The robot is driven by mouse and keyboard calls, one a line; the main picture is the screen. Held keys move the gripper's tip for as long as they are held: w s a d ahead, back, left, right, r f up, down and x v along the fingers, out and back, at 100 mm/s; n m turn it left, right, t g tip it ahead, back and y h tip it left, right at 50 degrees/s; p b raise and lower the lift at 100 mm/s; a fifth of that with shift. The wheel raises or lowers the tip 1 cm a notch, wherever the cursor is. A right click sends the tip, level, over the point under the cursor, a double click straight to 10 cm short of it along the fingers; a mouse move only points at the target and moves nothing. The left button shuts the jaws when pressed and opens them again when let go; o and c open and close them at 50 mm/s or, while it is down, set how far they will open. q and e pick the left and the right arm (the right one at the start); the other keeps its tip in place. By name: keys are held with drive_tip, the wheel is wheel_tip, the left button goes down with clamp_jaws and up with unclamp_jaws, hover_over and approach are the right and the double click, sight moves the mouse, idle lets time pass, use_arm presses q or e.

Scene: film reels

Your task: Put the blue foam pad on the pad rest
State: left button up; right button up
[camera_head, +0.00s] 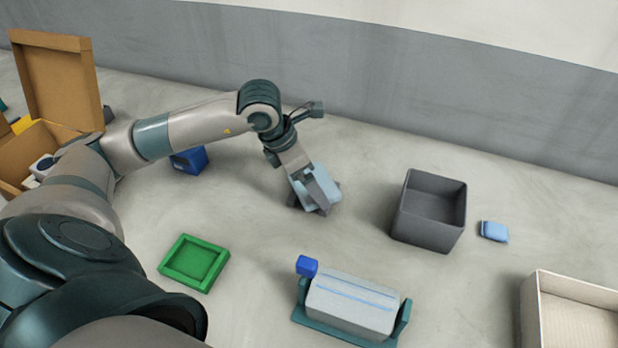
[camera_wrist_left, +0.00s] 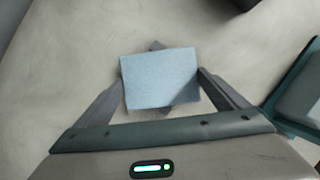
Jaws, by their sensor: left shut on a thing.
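A light blue foam pad (camera_head: 319,190) is held between the fingers of my left gripper (camera_head: 314,190), low over the middle of the floor surface. In the left wrist view the pad (camera_wrist_left: 159,78) lies flat and roughly square to the jaws, between the two grey fingers (camera_wrist_left: 160,92). A dark grey piece (camera_wrist_left: 157,46) shows from under the pad, turned at an angle to it. It may be the pad rest; the pad hides most of it. I cannot tell whether the pad touches it. My right gripper is not in view.
A green square tray (camera_head: 168,269), a teal cradle (camera_head: 405,318) with a grey block and a dark grey open box (camera_head: 436,240) stand around. A blue cube (camera_head: 190,160) is behind my arm. Cardboard box (camera_head: 62,85) far left.

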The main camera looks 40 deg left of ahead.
use_arm(q)
drive_tip(key=shift+f, duration=0.4)
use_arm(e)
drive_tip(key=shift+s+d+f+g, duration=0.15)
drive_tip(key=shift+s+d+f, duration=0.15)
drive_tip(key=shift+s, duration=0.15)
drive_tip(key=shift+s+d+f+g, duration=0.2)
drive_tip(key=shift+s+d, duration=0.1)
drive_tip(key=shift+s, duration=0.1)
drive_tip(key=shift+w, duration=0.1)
use_arm(q)
drive_tip(key=shift+f, duration=0.1)
drive_tip(key=o, duration=0.7)
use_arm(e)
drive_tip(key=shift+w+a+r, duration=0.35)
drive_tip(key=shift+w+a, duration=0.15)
